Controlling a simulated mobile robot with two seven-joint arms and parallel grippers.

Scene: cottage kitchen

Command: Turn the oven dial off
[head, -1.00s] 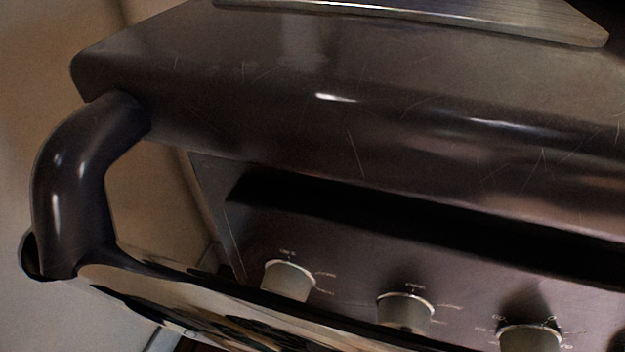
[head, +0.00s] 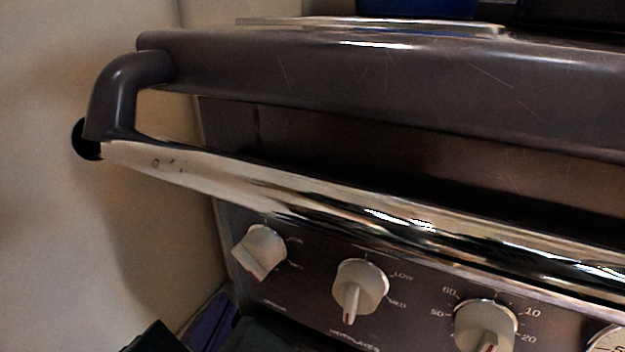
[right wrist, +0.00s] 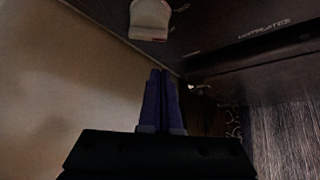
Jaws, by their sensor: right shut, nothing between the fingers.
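Several cream dials with red-marked pointers sit on the dark stove panel. The leftmost dial (head: 260,247) is tilted, its grip turned diagonally. The second dial (head: 360,287), above the word HOTPLATES, points down. The third dial (head: 486,325) has numbers around it. I cannot read which dial is marked for the oven. My right gripper (head: 222,303) is low at the left, below the leftmost dial. In the right wrist view its purple fingers (right wrist: 161,88) are together and empty, apart from the leftmost dial (right wrist: 150,20) above them. My left gripper is not in view.
A shiny rail (head: 330,212) with a dark curved end bracket (head: 112,90) runs across in front of the panel, above the dials. A cream wall (head: 60,230) stands close on the left. A fourth round dial (head: 610,340) is cut off at the right edge.

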